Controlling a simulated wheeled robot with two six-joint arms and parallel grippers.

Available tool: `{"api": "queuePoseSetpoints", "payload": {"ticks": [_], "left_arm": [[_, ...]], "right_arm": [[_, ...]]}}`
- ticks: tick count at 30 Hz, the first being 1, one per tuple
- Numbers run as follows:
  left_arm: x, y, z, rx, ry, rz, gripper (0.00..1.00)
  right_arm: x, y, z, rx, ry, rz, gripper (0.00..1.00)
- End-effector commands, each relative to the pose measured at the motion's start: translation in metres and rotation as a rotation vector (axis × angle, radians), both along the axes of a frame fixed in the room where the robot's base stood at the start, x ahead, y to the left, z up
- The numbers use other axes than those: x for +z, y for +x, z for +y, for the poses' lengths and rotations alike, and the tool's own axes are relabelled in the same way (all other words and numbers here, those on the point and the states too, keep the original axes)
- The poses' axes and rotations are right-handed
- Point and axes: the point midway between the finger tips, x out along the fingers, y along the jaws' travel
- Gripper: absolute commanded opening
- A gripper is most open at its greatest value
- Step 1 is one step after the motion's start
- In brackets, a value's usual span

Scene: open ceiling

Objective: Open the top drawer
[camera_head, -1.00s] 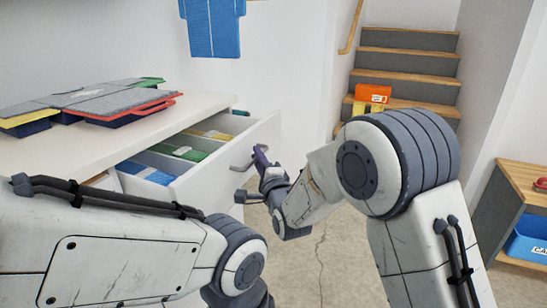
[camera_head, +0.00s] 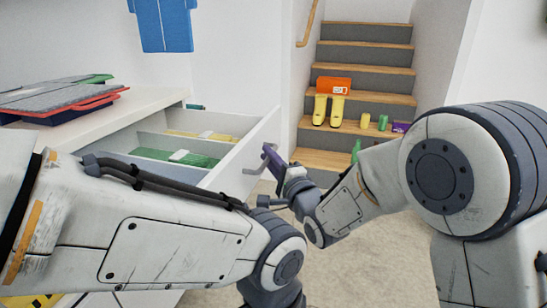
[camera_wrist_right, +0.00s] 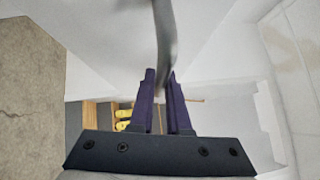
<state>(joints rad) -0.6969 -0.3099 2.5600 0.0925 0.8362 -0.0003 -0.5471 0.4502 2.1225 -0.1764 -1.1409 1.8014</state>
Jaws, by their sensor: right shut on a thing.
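The top drawer (camera_head: 235,160) of the white cabinet stands pulled out, with green and yellow packs visible inside. Its curved grey handle (camera_head: 262,160) is on the front panel. My right gripper (camera_head: 272,158) is at this handle, with its purple fingers shut on it. In the right wrist view, the grey handle (camera_wrist_right: 165,40) runs down between the purple fingers (camera_wrist_right: 163,88). My left arm crosses the lower left of the head view. The fingers of my left gripper are not visible.
Folders (camera_head: 60,100) lie on the white cabinet top (camera_head: 150,105). Stairs (camera_head: 365,55) at the back hold yellow boots (camera_head: 328,108), an orange box (camera_head: 334,84) and small items. Pale floor (camera_head: 370,240) is clear between my arms.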

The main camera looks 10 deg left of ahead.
Motion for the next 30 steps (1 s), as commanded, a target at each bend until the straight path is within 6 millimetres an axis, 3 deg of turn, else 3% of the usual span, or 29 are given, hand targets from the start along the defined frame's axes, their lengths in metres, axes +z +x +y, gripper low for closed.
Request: {"api": "queuePoseSetpoints", "payload": {"ticks": [9,10,12,23,30], "left_arm": [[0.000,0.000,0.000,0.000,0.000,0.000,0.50],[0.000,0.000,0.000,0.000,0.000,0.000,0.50],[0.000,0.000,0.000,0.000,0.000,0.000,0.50],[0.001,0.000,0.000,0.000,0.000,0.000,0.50],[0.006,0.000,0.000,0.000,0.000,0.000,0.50]], "right_arm": [[-0.003,-0.002,0.002,0.009,-0.008,0.004,0.00],[-0.003,-0.002,0.002,0.009,-0.008,0.004,0.26],[-0.003,-0.002,0.002,0.008,-0.006,0.003,0.45],[-0.001,-0.003,-0.003,0.001,-0.003,0.001,0.45],[-0.005,-0.031,-0.027,0.001,-0.004,0.003,0.45]]}}
